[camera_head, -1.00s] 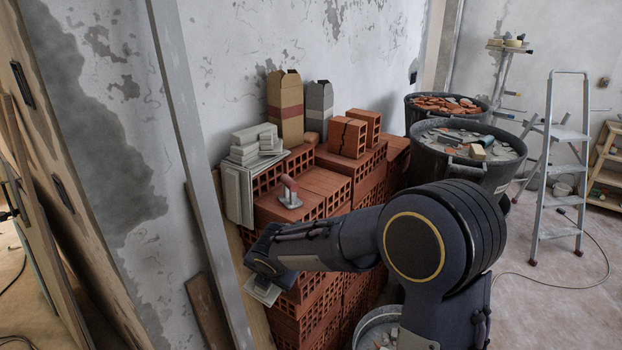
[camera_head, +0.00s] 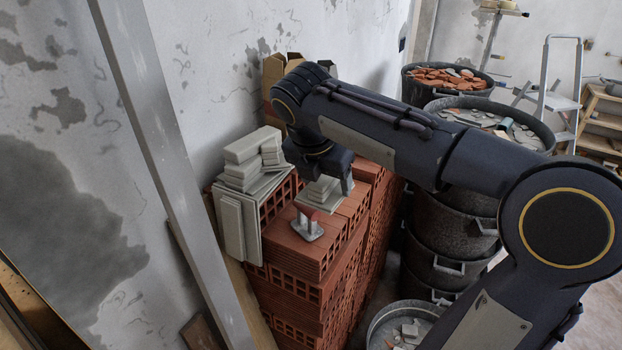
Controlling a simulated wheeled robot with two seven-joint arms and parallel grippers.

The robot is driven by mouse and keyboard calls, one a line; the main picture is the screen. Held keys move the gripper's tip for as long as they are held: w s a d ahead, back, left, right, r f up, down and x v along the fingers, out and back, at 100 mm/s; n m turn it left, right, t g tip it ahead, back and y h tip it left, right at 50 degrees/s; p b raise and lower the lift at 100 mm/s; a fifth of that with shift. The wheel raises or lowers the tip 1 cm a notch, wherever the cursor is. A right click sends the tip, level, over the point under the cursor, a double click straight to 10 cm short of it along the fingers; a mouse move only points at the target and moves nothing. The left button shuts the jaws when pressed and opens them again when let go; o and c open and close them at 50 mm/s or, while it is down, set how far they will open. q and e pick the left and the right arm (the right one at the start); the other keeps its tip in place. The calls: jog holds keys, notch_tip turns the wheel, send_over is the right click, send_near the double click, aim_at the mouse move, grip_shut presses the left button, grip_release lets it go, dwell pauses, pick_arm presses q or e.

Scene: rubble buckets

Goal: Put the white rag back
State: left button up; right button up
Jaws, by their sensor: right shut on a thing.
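The white rag (camera_head: 322,193) shows as a pale, layered bundle below my right gripper (camera_head: 325,180). The gripper is shut on it, and its jaws and wrist hide part of the rag. I cannot tell whether the rag touches the bricks. My left gripper is not in view.
Pale tiles (camera_head: 243,170) are piled on the stack's left side against the wall. Cardboard packets (camera_head: 273,70) stand behind my arm. Rubble buckets (camera_head: 447,245) stand to the right, and another bucket (camera_head: 378,325) is at the front. A ladder (camera_head: 545,85) stands farther back.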

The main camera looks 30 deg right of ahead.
jog(key=shift+w+d+r, duration=0.1)
jog(key=shift+w+d, duration=0.1)
jog(key=shift+w, duration=0.1)
jog(key=w+d+f+p, duration=0.2)
jog(key=w+d+f, duration=0.2)
jog(key=w+d+f+p, duration=0.1)
jog(key=w+d+f, duration=0.3)
jog(key=w, duration=0.1)
jog(key=shift+w+d+f+p, duration=0.1)
jog(key=shift+d+f+p, duration=0.2)
jog(key=shift+p, duration=0.05)
jog(key=shift+w+d+f, duration=0.1)
jog(key=shift+w+f, duration=0.05)
jog(key=shift+f, duration=0.05)
jog(key=x, duration=0.1)
jog(key=p+x, duration=0.1)
jog(key=x, duration=0.1)
jog(key=shift+a+f, duration=0.2)
jog(key=shift+a, duration=0.05)
jog(key=shift+f, duration=0.35)
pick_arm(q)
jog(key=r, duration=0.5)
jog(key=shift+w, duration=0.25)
